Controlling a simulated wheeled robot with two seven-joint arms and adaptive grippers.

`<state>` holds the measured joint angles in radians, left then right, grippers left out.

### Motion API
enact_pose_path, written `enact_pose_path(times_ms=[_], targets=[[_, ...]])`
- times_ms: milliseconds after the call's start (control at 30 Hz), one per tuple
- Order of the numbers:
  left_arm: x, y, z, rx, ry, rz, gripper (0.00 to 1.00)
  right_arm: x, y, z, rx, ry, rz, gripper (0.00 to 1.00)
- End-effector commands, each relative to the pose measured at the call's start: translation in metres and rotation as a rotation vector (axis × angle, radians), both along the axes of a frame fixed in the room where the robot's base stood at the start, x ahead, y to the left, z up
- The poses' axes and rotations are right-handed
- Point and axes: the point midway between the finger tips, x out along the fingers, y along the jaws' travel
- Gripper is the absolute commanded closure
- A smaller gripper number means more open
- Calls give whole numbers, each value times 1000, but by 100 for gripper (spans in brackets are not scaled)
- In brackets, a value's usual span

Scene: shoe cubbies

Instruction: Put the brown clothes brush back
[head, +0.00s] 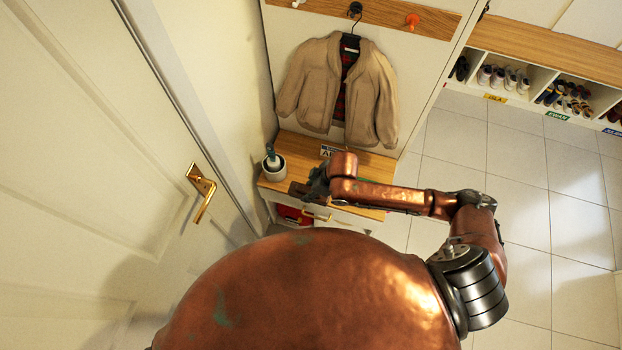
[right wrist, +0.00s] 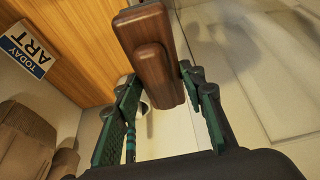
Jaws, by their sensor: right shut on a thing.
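The brown clothes brush (right wrist: 148,45) is a dark wooden piece with a raised grip, seen close up in the right wrist view. My right gripper (right wrist: 160,84) has its green-padded fingers on either side of the brush and is shut on it. In the head view my right gripper (head: 308,190) is over the front left part of the wooden bench top (head: 371,163). My left gripper is not in view.
A beige jacket (head: 325,85) hangs above. A door with a brass handle (head: 201,190) is at left.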

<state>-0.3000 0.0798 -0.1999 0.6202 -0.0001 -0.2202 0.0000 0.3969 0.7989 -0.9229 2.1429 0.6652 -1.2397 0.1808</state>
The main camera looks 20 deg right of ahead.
Motion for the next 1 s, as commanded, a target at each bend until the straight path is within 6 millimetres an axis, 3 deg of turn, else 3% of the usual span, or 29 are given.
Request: enact_pose_path(times_ms=[167,467,600,767,1000], targets=[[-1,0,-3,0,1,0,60,13,-7,-10,10,13,-2,82],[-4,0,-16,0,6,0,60,80,-27,-42,8,11,-2,82],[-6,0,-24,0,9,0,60,101,-34,-69,9,14,-3,82],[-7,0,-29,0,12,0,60,118,-39,-89,9,12,-2,82],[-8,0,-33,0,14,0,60,128,-41,-100,10,12,-1,82]])
